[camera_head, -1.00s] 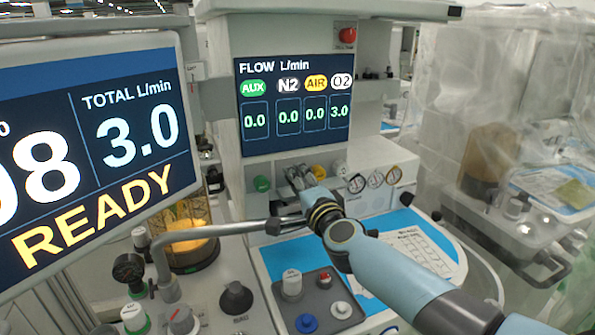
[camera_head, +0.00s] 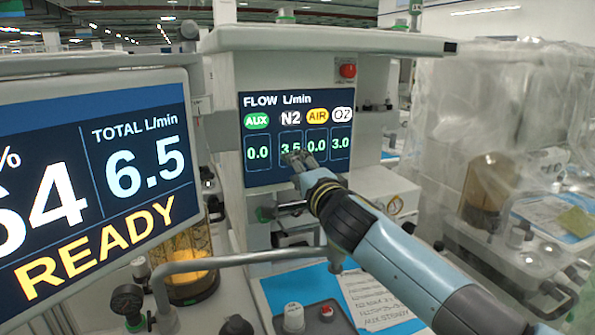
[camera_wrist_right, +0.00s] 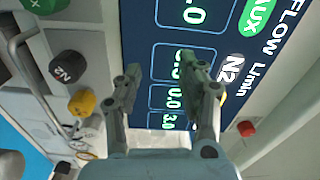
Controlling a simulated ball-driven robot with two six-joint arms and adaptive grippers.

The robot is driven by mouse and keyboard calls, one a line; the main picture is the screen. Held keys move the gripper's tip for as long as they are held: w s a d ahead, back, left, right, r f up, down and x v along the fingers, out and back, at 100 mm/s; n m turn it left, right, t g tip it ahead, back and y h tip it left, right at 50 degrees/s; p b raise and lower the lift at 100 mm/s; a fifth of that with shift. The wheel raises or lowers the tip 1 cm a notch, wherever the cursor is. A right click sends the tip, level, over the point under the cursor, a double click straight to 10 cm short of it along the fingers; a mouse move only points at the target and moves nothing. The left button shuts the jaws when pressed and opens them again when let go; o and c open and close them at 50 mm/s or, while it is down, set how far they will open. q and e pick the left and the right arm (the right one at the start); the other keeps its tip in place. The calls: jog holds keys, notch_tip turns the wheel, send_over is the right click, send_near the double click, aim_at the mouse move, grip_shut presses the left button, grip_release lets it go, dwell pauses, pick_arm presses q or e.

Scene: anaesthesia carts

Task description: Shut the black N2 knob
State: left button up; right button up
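The black N2 knob (camera_wrist_right: 68,68) shows in the right wrist view on the pale panel, between a green knob (camera_wrist_right: 42,4) and a yellow knob (camera_wrist_right: 82,103). In the head view I cannot make it out near my gripper and arm. My right gripper (camera_wrist_right: 162,70) is open and empty, its fingers apart, to the right of the knob and not touching it. In the head view my right gripper (camera_head: 303,160) is in front of the flow screen (camera_head: 268,170), which reads 3.5 under N2. My left gripper is not in view.
The large monitor (camera_head: 150,215) at left reads TOTAL 6.5 and READY. A grey bent tube (camera_head: 225,259) crosses below the knob row. A red button (camera_head: 348,71) sits above the flow screen. A plastic-draped cart stands at right.

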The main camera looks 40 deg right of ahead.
jog(key=n+b, duration=0.5)
jog(key=n, duration=0.9)
send_near(297, 212)
jog(key=b+x, duration=0.1)
jog(key=x, duration=0.8)
jog(key=shift+w, duration=0.2)
grip_shut()
